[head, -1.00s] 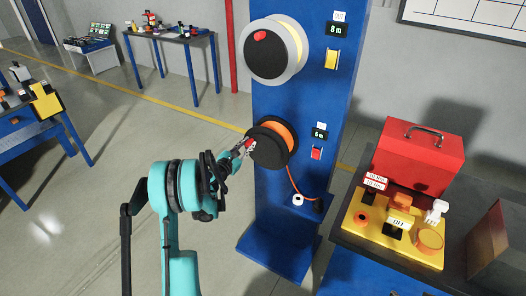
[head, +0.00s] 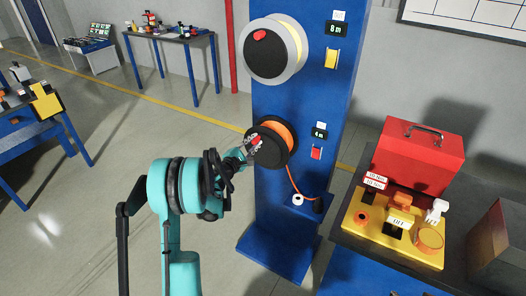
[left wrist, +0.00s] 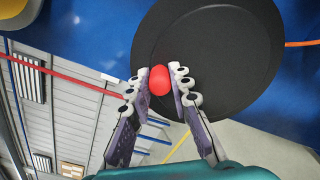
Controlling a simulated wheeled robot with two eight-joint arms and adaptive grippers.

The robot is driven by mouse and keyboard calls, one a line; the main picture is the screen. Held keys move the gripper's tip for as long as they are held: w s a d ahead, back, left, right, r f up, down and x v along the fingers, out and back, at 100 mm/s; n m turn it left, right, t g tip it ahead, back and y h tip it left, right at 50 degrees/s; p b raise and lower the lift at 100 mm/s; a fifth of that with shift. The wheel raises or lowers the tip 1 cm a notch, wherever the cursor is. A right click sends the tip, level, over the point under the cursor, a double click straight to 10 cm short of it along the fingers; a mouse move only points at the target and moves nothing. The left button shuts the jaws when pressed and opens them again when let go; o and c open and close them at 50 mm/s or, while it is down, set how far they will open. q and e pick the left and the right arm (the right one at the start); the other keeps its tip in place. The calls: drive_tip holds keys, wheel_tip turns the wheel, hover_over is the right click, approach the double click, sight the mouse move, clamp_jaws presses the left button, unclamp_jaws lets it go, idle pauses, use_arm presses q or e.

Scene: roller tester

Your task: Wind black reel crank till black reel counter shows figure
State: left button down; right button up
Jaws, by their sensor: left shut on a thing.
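The black reel (head: 281,155) with orange line is the lower reel on the blue column. It also shows in the left wrist view (left wrist: 235,70). Its crank has a red knob (left wrist: 160,80). My left gripper (head: 255,145) is at the reel's face, its fingers closed on both sides of the red knob. The black reel counter (head: 319,133) is a small dark display right of the reel; it seems to read 4 m, but the digit is too small to be sure. A white card (head: 317,125) sits at its top. My right gripper is not in view.
A grey reel (head: 300,55) with yellow line and its own red-knobbed crank is above, beside a counter (head: 337,29) reading 8 m. A red button (head: 316,153) is below the lower counter. A bench with a red toolbox (head: 425,150) stands right.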

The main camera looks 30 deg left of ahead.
use_arm(q)
drive_tip(key=shift+d, duration=0.15)
drive_tip(key=d+m, duration=0.1)
drive_tip(key=m, duration=0.1)
drive_tip(key=d+m, duration=0.1)
drive_tip(key=m, duration=0.1)
drive_tip(key=shift+s+d+r+m, duration=0.15)
drive_tip(key=shift+d+m, duration=0.2)
drive_tip(key=shift+m, duration=0.05)
drive_tip(key=c, duration=1.3)
unclamp_jaws()
drive_tip(key=shift+a, duration=0.1)
approach(265, 139)
drive_tip(key=shift+w+r, duration=0.15)
drive_tip(key=shift+w, duration=0.5)
